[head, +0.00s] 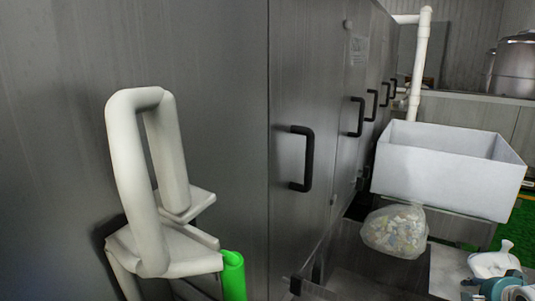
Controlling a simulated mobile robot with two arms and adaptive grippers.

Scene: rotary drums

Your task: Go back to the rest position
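No gripper fingers can be made out in the head view. White and teal rounded parts (505,284) at the bottom right corner look like links of my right arm. My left arm cannot be made out. A large off-white looped handle (128,185) stands out from the dark metal panel on the left, above a pale bracket. A bright green cylindrical piece (233,276) is just to the right of the bracket, cut off by the bottom edge.
Dark metal panels with several black handles (308,160) recede to the right. A white open bin (440,170) stands at the right. A clear bag of mixed pieces (393,231) is below it. A white pipe (419,65) rises behind. A metal vessel (514,66) is farther back.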

